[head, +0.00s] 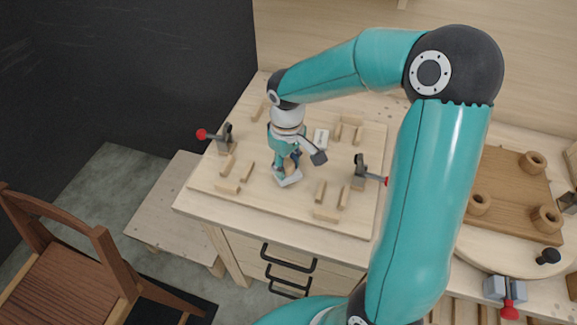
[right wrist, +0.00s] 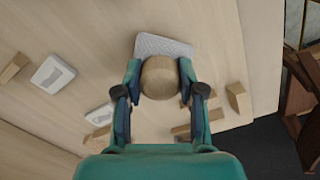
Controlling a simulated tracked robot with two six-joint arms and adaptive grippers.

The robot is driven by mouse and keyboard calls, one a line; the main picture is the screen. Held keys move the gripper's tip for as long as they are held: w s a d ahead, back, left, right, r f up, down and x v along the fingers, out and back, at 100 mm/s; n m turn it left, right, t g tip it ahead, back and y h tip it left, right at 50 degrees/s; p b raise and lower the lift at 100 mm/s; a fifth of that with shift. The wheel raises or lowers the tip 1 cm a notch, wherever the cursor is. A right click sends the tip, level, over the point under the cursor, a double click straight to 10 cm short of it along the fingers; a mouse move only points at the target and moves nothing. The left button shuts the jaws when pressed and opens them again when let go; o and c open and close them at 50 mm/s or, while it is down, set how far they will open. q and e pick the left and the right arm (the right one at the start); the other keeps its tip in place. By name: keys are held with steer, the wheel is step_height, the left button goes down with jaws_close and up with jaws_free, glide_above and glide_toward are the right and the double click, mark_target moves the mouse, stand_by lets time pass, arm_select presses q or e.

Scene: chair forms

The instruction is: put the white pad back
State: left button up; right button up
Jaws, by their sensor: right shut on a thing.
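My right gripper (head: 290,160) points down over the wooden board on the workbench. In the right wrist view, its two fingers (right wrist: 161,85) are shut on a round wooden knob (right wrist: 160,77). A white pad (right wrist: 163,44) with a fine textured face shows directly behind the knob. In the head view the white pad (head: 289,181) shows just under the fingertips. The gripper hides how pad and knob join, and whether the pad touches the board cannot be told. My left gripper is out of view.
Several small wooden blocks stand on the board (head: 340,222). Clamps with red knobs stand at its left (head: 220,137) and right (head: 362,172). A white plate with a grey figure (right wrist: 53,75) lies nearby. A brown board with wooden rings (head: 512,190) is at right, a chair (head: 75,260) at left.

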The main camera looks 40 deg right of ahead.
mark_target(287, 162)
steer(key=shift+f, duration=0.9)
steer(key=o, duration=1.1)
steer(key=shift+r, duration=0.1)
step_height(287, 162, up, 11)
steer(key=shift+w+r, duration=0.1)
steer(key=shift+r, duration=0.4)
